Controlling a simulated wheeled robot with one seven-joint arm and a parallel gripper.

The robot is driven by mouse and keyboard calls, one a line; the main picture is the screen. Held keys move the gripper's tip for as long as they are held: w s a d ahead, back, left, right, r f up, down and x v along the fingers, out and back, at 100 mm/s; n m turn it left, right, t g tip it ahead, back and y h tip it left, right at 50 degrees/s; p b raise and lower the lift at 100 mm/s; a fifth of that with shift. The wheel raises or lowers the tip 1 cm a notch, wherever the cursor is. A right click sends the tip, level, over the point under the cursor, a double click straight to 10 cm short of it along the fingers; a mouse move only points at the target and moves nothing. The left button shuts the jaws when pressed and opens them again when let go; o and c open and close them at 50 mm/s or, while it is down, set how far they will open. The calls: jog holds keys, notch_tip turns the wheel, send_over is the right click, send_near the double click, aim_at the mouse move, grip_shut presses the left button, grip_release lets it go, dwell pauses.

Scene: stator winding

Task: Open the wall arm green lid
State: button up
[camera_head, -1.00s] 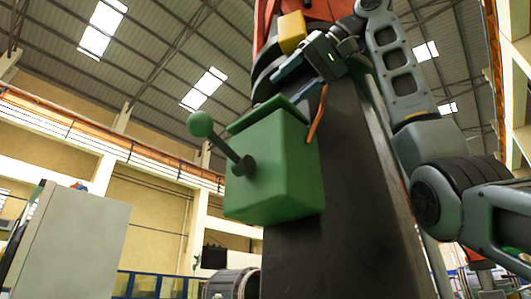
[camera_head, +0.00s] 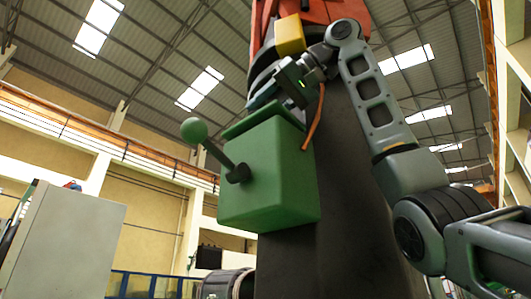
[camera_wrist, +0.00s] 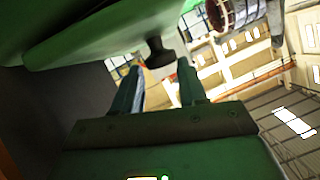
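The green box (camera_head: 265,180) is fixed to the dark column and has a green lid (camera_head: 252,122) tilted along its top. A lever with a green ball knob (camera_head: 194,130) sticks out of its front. My gripper (camera_head: 256,102) is just above and behind the lid, fingers pointing down-left. In the wrist view my gripper (camera_wrist: 157,66) has its two fingers apart with nothing clearly between them. Green surfaces of the box and lid (camera_wrist: 110,35) fill the top left there, and a dark knob-like part (camera_wrist: 158,52) shows just beyond the fingertips. Whether the fingers touch the lid cannot be told.
The dark column (camera_head: 345,200) stands right behind the box, with an orange cable (camera_head: 315,120) beside it. A yellow block (camera_head: 289,35) and a red structure (camera_head: 330,12) are above. A grey cabinet (camera_head: 65,245) stands at lower left. The space left of the box is open.

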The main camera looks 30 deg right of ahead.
grip_shut()
jog(key=shift+w+d+f, duration=0.1)
jog(key=shift+d+f, duration=0.05)
jog(key=shift+d, duration=0.05)
dwell(1.1)
jog(key=shift+o, duration=2.1)
grip_release()
jog(key=b+v, duration=0.1)
jog(key=v, duration=0.7)
jog(key=shift+b, duration=0.35)
